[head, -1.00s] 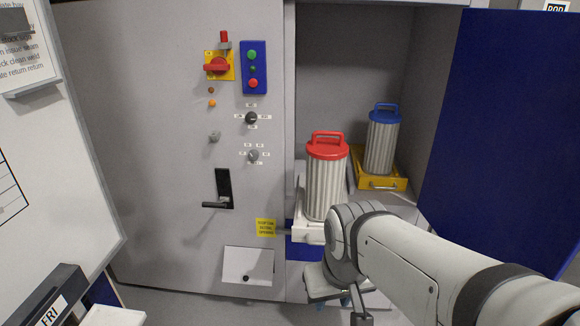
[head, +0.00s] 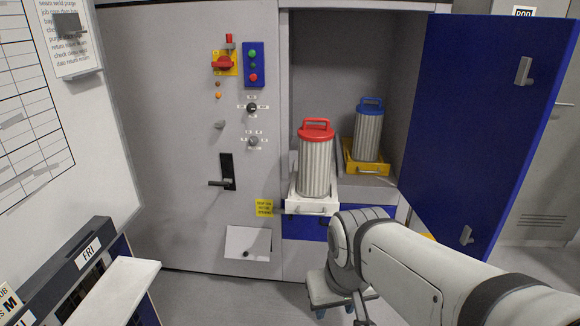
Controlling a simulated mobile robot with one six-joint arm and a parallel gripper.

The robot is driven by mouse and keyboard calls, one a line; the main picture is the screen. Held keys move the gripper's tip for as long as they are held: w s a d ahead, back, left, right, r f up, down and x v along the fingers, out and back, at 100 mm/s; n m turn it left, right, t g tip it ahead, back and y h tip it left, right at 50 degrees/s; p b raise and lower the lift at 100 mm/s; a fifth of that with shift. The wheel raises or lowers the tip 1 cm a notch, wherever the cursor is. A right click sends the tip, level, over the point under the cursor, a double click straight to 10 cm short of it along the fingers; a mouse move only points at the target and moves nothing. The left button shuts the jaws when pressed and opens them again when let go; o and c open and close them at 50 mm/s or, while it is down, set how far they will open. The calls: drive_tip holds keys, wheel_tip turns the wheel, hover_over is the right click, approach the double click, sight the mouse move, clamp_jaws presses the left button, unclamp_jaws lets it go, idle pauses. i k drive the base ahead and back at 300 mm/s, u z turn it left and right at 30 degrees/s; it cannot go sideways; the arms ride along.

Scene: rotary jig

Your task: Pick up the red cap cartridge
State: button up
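The red cap cartridge (head: 316,163) is a pale ribbed cylinder with a red lid and a red loop handle. It stands upright on a white pulled-out tray (head: 312,208) at the front of the open cabinet. My arm reaches in from the lower right. Its end, with my gripper (head: 338,300), is low in front of the cabinet, below and slightly right of the cartridge and apart from it. The fingers are mostly hidden or too small to read. The red handle is free of any gripper.
A similar cartridge with a blue cap (head: 368,133) stands behind right on a yellow tray (head: 366,168). An open blue door (head: 480,110) bounds the right side. A control panel with a lever handle (head: 228,172) is on the left. A whiteboard (head: 75,130) and a FRI rack (head: 85,262) stand nearer left.

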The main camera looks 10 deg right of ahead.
sight(314, 141)
drive_tip(key=u, duration=0.1)
drive_tip(key=k, duration=0.45)
drive_tip(key=z, duration=0.55)
drive_tip(key=i, duration=1.5)
drive_tip(key=z, duration=0.15)
